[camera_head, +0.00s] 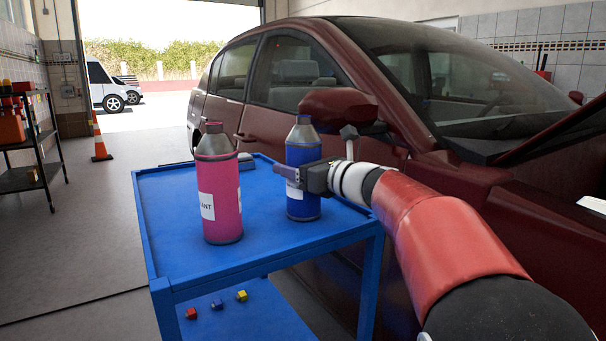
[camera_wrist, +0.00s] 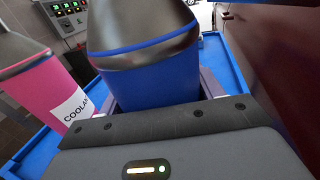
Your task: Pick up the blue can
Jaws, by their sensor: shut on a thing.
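The blue can (camera_head: 303,154) stands upright on the right part of the blue table top, with a grey metallic neck and a white label. My gripper (camera_head: 290,178) reaches it from the right and is shut around its middle. In the wrist view the blue can (camera_wrist: 155,70) fills the centre between the jaws, and its lower part is hidden behind the gripper body (camera_wrist: 180,140). I cannot tell whether its base is touching the table or slightly above it.
A pink can (camera_head: 218,185) stands upright left of the blue can on the blue table (camera_head: 170,240). A dark flat object (camera_head: 246,161) lies behind it. A red car (camera_head: 290,85) is close behind and right. Small coloured blocks (camera_head: 217,304) lie on the lower shelf.

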